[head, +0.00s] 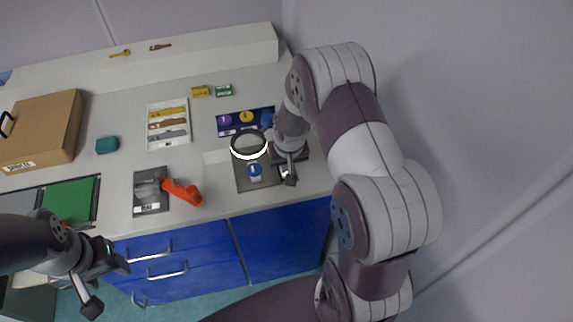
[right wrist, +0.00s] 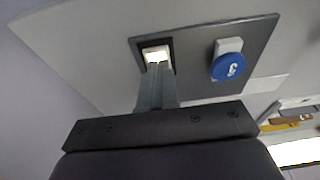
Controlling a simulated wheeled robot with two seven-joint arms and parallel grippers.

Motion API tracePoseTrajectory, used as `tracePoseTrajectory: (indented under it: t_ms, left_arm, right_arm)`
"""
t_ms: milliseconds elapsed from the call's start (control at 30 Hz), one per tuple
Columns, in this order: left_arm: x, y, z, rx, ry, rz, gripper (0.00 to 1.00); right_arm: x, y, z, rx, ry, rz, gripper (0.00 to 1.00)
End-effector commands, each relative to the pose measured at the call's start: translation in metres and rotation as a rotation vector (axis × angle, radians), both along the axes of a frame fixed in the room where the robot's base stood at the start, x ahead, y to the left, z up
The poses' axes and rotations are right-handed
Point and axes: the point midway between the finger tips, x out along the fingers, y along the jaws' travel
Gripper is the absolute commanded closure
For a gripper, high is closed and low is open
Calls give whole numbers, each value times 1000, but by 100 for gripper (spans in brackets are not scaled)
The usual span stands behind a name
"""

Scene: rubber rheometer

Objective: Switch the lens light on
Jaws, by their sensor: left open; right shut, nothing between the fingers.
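The lens (head: 236,139) is a round dark-rimmed magnifier over a dark grey plate (head: 243,184). The lower part of its ring glows bright white. In the right wrist view, a small square switch (right wrist: 155,53) in a black frame on the grey plate (right wrist: 195,48) looks bright white. My right gripper (right wrist: 158,70) is shut and empty, with its fingertips at the switch's lower edge; I cannot tell whether they touch it. In the head view, my right gripper (head: 283,170) is at the plate's right side. My left gripper (head: 120,264) is open and empty, in front of the counter.
A blue numbered disc (head: 255,170) stands on the plate beside the switch. An orange-red tool (head: 182,191), a white tray (head: 153,126) and a cardboard box (head: 45,128) are to the left. Blue drawers (head: 175,265) are below.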

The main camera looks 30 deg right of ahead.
Motion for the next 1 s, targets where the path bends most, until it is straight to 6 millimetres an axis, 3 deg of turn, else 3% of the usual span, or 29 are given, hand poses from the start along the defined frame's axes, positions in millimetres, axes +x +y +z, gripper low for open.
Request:
tracePoseTrajectory:
  t_ms: [233,700,1000]
  left_arm:
    - [0,0,-1,0,0,0,44]
    - [0,0,-7,0,0,0,44]
    - [0,0,-7,0,0,0,44]
  right_arm:
    - [-1,0,9,-1,-3,0,100]
    - [-23,6,104,-1,-4,1,100]
    - [-28,7,123,0,1,0,100]
